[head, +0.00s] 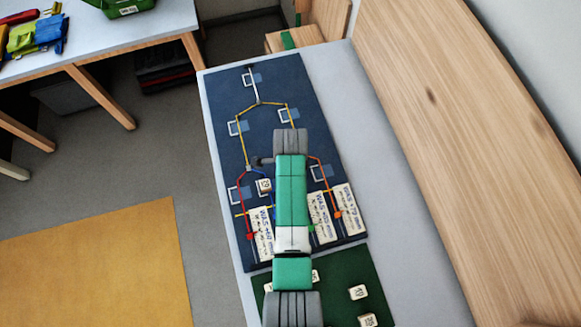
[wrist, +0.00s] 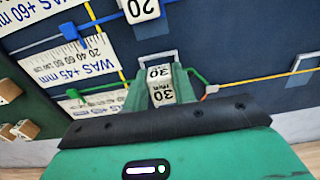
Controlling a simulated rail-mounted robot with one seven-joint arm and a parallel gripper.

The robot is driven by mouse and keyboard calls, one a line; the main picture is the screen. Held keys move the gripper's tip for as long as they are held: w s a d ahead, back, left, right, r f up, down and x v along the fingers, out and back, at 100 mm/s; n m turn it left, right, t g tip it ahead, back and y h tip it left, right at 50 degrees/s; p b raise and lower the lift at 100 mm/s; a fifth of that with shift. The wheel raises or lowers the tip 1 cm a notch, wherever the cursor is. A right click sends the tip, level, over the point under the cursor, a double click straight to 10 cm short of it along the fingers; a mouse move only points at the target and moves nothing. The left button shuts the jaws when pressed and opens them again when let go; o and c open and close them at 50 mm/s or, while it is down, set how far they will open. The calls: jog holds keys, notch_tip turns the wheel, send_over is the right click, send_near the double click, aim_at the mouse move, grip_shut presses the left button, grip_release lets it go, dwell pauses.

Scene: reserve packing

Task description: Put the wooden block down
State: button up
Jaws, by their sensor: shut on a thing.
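In the wrist view a wooden block (wrist: 161,86) marked "30" sits between the green fingers of my gripper (wrist: 160,78), which is shut on it. The block is over the dark blue board (wrist: 225,45), right beside a white square outline (wrist: 158,57) that is partly hidden behind it. Whether the block touches the board I cannot tell. In the head view my arm covers the middle of the board (head: 215,110) and hides the held block.
A block marked "20" (head: 264,186) stands on the board; it also shows in the wrist view (wrist: 140,10). White label strips (head: 345,208) lie along the board's near end. Several blocks, one of them (head: 358,292), lie on a green mat (head: 345,265). The grey-white table (head: 380,190) is clear at right.

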jog(key=shift+f+b, duration=0.3)
jog(key=shift+f, duration=0.25)
jog(key=o, duration=0.9)
jog(key=shift+o, duration=0.2)
notch_tip(320, 180, up, 13)
jog(key=p, duration=0.1)
jog(key=shift+r, duration=0.15)
